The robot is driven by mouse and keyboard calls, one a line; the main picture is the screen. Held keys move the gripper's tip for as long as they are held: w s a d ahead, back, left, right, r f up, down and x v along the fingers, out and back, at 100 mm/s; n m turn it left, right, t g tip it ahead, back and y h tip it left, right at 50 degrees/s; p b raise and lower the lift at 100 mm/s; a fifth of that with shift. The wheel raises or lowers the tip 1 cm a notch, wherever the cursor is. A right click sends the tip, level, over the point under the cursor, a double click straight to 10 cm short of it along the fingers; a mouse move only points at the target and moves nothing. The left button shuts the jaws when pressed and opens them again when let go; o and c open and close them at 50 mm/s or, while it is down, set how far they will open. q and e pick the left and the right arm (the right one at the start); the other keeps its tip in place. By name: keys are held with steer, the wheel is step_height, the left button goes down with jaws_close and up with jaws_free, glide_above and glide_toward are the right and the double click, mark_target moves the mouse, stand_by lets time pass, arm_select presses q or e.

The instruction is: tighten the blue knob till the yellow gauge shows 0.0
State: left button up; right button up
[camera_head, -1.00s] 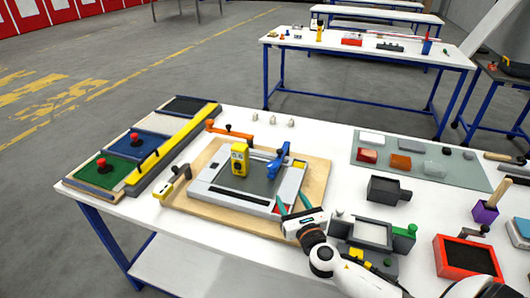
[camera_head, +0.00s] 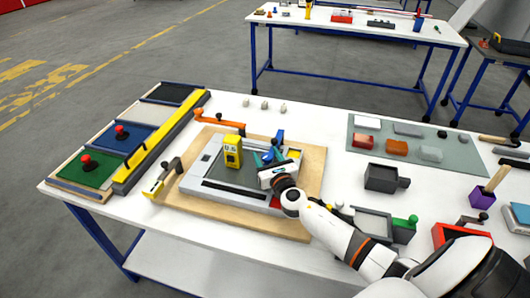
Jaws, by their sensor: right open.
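The yellow gauge (camera_head: 232,152) stands upright on the grey plate of a framed fixture (camera_head: 215,188). Its dark display has small digits, too small to read surely. A blue part (camera_head: 280,136), seemingly the blue knob with its arm, shows at the back right of the fixture, partly hidden behind my right gripper. My right gripper (camera_head: 263,157), with teal fingers, is open over the fixture's right side, to the right of the gauge and in front of the blue part. I cannot tell whether the fingers touch it. My left gripper is not in view.
The fixture sits on a wooden board (camera_head: 300,215) on the white table. An orange clamp (camera_head: 218,118) is behind it, and a yellow-and-black tool (camera_head: 163,180) lies at its left. A dark grey box (camera_head: 385,178) and a green-knobbed vise (camera_head: 405,228) stand to the right.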

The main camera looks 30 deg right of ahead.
steer(key=shift+x, duration=0.85)
steer(key=shift+c, duration=0.3)
steer(key=c, duration=0.9)
steer(key=shift+m+h, duration=0.3)
steer(key=shift+h, duration=0.1)
